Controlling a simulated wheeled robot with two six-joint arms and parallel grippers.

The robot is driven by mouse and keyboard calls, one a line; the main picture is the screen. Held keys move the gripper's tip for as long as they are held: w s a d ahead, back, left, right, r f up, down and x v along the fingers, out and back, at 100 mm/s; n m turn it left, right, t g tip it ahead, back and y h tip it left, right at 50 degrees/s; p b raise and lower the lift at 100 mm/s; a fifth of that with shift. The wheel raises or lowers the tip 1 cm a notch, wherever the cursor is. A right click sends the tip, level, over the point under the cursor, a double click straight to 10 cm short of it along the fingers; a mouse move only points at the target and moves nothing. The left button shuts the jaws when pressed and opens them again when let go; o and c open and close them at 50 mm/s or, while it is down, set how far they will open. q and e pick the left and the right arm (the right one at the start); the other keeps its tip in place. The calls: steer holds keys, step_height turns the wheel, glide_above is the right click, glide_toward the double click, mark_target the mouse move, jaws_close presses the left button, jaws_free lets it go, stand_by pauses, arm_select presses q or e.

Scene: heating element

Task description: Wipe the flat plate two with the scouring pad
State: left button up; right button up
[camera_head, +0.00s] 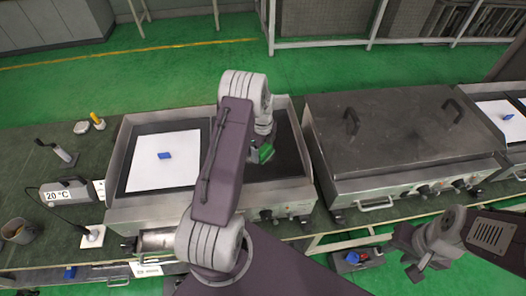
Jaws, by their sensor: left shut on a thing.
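A green scouring pad (261,154) is at the tip of my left gripper (257,146), which is shut on it. The gripper and pad are over the dark right-hand plate (287,150) of the steel griddle unit (160,214). My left arm hides part of this plate, and I cannot tell whether the pad touches it. The left-hand plate (126,180) carries a white sheet (162,178) with a small blue object (165,156) on it. My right gripper (416,268) is low at the lower right, clear of the griddles; its jaw opening is unclear.
A closed griddle with a large metal lid (385,115) and two dark handles stands to the right. On the counter at left are a box reading 20 °C (66,191), a cup (18,231) and a dark-handled tool (62,153). A blue-and-red item (354,257) lies below the front edge.

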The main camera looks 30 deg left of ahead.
arm_select(q)
steer(key=shift+r, duration=0.1)
step_height(320, 180, up, 3)
steer(key=shift+r+p, duration=0.1)
steer(key=shift+p, duration=1.1)
